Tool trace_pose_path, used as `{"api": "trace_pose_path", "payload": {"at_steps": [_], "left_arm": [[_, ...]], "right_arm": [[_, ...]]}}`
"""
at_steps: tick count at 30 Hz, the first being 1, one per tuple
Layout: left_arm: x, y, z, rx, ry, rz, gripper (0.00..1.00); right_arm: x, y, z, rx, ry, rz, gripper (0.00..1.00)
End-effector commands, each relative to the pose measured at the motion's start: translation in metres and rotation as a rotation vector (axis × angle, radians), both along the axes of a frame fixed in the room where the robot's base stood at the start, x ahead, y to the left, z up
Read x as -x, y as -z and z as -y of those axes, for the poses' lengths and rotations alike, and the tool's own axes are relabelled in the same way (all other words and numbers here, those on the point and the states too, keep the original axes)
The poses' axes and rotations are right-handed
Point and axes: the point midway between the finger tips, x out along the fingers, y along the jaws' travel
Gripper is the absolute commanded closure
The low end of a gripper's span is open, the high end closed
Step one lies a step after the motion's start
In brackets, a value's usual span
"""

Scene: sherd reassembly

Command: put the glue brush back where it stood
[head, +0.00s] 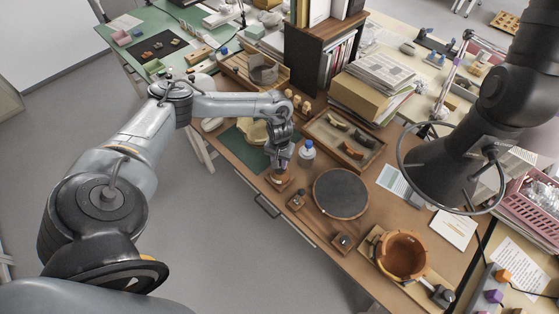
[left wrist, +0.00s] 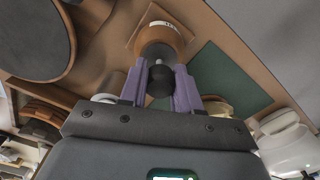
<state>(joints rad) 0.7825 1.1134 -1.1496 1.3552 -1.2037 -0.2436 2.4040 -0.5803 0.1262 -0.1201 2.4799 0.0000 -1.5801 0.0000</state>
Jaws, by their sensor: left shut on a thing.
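My left gripper (head: 279,163) is over the near edge of the wooden bench. In the left wrist view its purple fingers (left wrist: 161,75) are closed around the dark, rounded end of the glue brush (left wrist: 160,84). An orange-brown pot (left wrist: 162,38) with a white label lies just beyond the fingertips, on a square wooden board (left wrist: 133,17). In the head view the pot (head: 280,178) is directly below the gripper and partly covered by it. I cannot tell whether the brush touches the pot. My right gripper is not in view.
A blue-capped bottle (head: 307,151) stands close right of the gripper. A green mat (head: 235,142) lies left.

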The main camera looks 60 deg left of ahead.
Motion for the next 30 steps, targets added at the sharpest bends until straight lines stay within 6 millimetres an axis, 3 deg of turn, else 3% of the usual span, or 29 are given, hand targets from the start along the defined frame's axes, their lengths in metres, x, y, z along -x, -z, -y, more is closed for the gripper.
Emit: {"api": "trace_pose_path", "payload": {"at_steps": [11, 12, 17, 30], "left_arm": [[0.000, 0.001, 0.000, 0.000, 0.000, 0.000, 0.85], [0.000, 0.001, 0.000, 0.000, 0.000, 0.000, 0.62], [0.000, 0.001, 0.000, 0.001, 0.000, 0.001, 0.39], [-0.001, -0.009, 0.000, 0.001, 0.001, 0.002, 0.39]], "right_arm": [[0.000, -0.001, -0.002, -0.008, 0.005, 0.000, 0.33], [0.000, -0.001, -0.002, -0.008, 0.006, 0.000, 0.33], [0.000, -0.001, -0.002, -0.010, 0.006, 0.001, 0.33], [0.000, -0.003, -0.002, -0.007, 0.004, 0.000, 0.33]]}}
